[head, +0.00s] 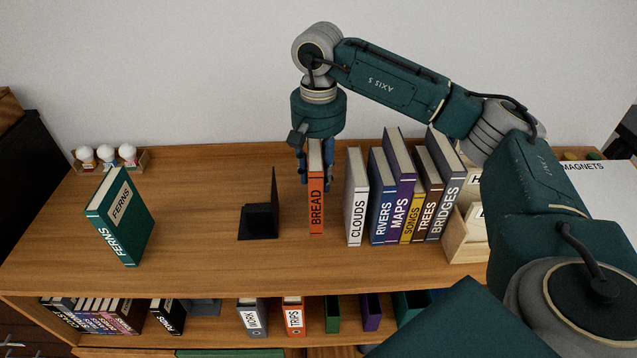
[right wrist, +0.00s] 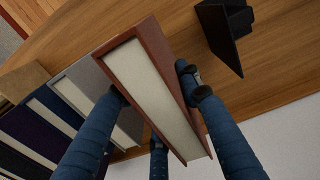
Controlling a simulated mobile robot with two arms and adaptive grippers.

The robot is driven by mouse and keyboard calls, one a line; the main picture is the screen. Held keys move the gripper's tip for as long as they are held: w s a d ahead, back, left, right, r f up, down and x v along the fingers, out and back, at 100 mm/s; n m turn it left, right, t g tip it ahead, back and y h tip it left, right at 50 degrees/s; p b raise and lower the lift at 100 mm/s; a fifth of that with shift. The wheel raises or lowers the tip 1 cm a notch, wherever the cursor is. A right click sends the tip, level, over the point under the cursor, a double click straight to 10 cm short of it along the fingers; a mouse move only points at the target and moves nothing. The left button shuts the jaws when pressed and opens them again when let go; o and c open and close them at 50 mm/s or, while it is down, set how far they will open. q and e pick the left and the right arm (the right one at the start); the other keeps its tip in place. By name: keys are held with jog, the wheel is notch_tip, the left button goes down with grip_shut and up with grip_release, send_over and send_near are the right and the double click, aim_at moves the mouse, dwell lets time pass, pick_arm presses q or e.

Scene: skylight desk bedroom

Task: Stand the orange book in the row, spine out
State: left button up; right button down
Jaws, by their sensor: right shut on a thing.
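The orange book (head: 316,205), labelled BREAD, is upright with its spine facing the front of the desk. My right gripper (head: 315,165) comes down from above and is shut on it. In the right wrist view the book (right wrist: 150,90) sits between my right gripper's blue fingers (right wrist: 160,100). The row of upright books begins just right of it with the white CLOUDS book (head: 357,200), with a small gap between. A black bookend (head: 262,215) stands to its left, apart from it. Whether the book's bottom touches the desk is hard to tell. My left gripper is not in view.
A green FERNS book (head: 122,215) stands alone at the left. Small figures in a tray (head: 108,160) sit behind it. A wooden box (head: 465,235) stands right of the row. A lower shelf (head: 215,340) holds more books. The desk between FERNS and the bookend is clear.

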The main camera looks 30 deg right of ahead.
notch_tip(320, 180, down, 4)
jog(key=shift+p, duration=0.45)
jog(key=shift+f, duration=0.2)
jog(key=c, duration=1.2)
grip_release()
jog(key=shift+r, duration=0.1)
jog(key=shift+r, duration=0.1)
